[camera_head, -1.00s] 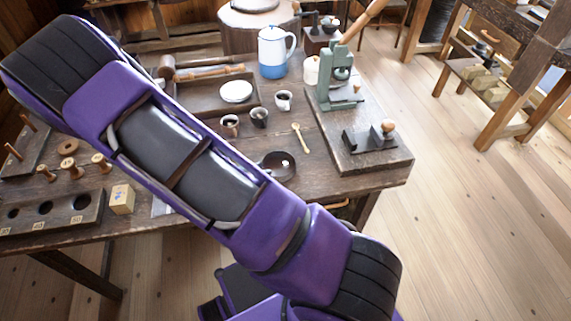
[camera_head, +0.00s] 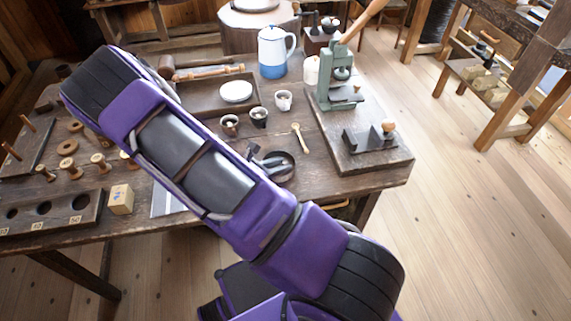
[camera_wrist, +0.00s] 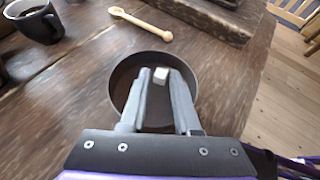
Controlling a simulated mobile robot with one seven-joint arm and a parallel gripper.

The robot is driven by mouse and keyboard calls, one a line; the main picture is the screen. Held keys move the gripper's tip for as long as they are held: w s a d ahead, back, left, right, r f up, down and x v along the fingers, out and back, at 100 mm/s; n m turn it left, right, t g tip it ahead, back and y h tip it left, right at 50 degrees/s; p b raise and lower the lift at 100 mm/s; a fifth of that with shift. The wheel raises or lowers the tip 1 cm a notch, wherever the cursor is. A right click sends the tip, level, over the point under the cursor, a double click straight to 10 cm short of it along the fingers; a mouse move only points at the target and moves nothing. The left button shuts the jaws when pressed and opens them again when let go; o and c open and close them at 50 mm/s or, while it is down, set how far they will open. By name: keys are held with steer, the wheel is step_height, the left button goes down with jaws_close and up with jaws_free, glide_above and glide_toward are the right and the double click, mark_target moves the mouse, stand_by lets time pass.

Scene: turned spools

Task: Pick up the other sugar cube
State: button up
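One small white sugar cube (camera_wrist: 160,76) lies in a dark round bowl (camera_wrist: 118,88) in the wrist view. The bowl also shows on the table in the head view (camera_head: 289,164), partly hidden by my gripper (camera_head: 264,161). My gripper (camera_wrist: 160,78) reaches over the bowl in the wrist view, its two fingers apart. The cube shows between the fingertips, with little space at its sides; I cannot tell whether either finger touches it. I cannot make out the cube in the head view.
A wooden spoon (camera_head: 300,138) lies behind the bowl. Cups (camera_head: 259,117) stand left of it. A green press (camera_head: 337,92) stands on a board to the right.

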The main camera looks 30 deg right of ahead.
jaws_close()
steer(key=shift+r, duration=0.1)
